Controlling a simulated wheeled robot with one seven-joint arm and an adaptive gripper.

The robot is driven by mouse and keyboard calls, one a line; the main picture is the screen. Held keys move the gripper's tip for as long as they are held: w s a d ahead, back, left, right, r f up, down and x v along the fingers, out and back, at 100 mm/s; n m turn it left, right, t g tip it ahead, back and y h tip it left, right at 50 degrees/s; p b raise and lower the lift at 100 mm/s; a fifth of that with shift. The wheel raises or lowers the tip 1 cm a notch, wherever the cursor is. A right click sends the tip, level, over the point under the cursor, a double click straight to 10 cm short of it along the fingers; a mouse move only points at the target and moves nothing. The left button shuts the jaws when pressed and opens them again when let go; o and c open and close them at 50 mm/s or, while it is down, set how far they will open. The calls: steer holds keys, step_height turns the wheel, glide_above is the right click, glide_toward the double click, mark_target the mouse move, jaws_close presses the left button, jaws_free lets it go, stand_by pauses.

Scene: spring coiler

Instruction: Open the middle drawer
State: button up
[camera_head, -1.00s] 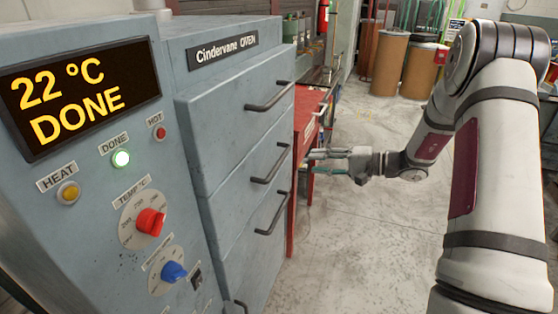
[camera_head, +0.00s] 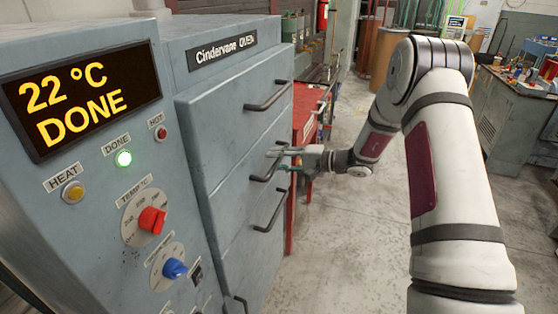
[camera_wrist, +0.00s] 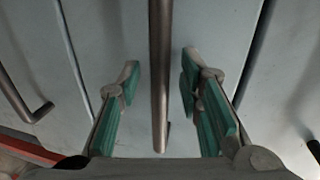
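The oven's middle drawer (camera_head: 232,178) is a blue-grey front, flush with its neighbours, so it looks shut. Its dark bar handle (camera_head: 264,170) sits near the right side of the front. My gripper (camera_head: 281,161) is at this handle, coming from the right. In the wrist view the handle (camera_wrist: 160,75) runs between the two green-padded fingers of my gripper (camera_wrist: 160,85). The fingers are open, with a gap visible on each side of the bar. The fingertips are close to the drawer front; I cannot tell whether they touch it.
Another drawer handle (camera_head: 268,96) is above, and one (camera_head: 272,212) is below. The control panel with a "22 °C DONE" display (camera_head: 82,97) is at left. A red cabinet (camera_head: 305,118) stands behind the oven. The floor (camera_head: 350,225) right of the drawers is clear.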

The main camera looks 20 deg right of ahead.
jaws_close()
steer(key=f+v, duration=0.3)
steer(key=v, duration=1.2)
steer(key=d+f+b+v, duration=0.1)
steer(key=f+v, duration=0.2)
steer(key=v, duration=1.3)
steer(key=shift+s+d+f, duration=0.25)
steer(key=shift+s, duration=0.25)
jaws_free()
